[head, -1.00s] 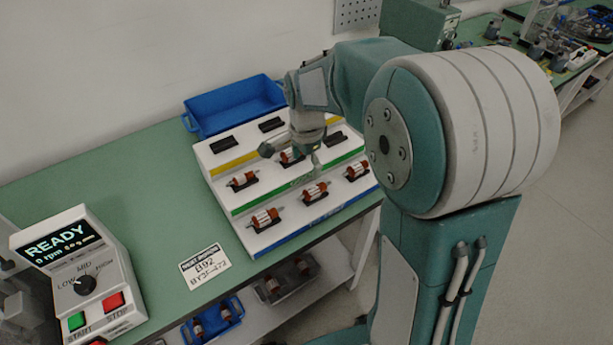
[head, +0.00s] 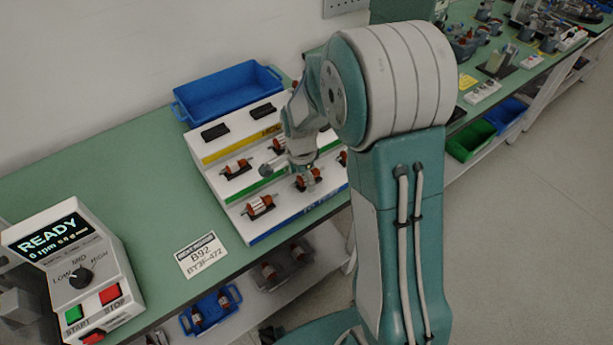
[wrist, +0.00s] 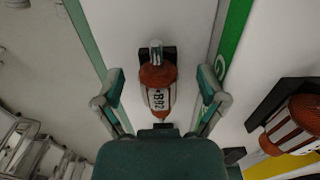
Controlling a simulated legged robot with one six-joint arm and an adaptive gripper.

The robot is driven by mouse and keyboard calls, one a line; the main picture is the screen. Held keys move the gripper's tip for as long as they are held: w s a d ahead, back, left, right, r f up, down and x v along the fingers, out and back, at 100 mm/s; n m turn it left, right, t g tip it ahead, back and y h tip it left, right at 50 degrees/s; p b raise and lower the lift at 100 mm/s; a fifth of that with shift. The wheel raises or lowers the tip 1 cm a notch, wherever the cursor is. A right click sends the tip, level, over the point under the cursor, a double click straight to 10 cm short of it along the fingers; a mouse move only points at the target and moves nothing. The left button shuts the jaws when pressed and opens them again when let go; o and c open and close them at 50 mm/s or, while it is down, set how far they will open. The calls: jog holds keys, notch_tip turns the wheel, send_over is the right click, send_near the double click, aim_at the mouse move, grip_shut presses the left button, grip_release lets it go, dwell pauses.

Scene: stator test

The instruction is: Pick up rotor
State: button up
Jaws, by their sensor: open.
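An orange-brown and white rotor (wrist: 158,88) lies on a dark cradle in the wrist view, its pale shaft end pointing up the picture. Its label seems to read B92. My gripper (wrist: 160,92) is open, with one finger on each side of this rotor and gaps to both. In the head view my gripper (head: 301,166) is over the front row of the stepped white rack (head: 228,186), by a rotor (head: 307,180) that it partly hides. Other rotors are at the front left (head: 259,207) and in the middle row (head: 236,168). Contact cannot be told.
Another rotor (wrist: 296,124) lies right of the green strip. A blue bin (head: 228,94) stands behind the rack. A card (head: 201,255) reading B92 lies in front. A control box (head: 75,265) showing READY is at left.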

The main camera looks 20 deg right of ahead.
jog(key=shift+d, duration=0.1)
grip_shut()
jog(key=shift+r, duration=0.1)
jog(key=shift+r, duration=0.25)
notch_tip(320, 180, up, 2)
jog(key=shift+r, duration=0.25)
jog(key=s+r, duration=0.9)
jog(key=s, duration=0.5)
jog(key=shift+d+r, duration=0.4)
jog(key=shift+d, duration=0.05)
jog(key=shift+r, duration=2.5)
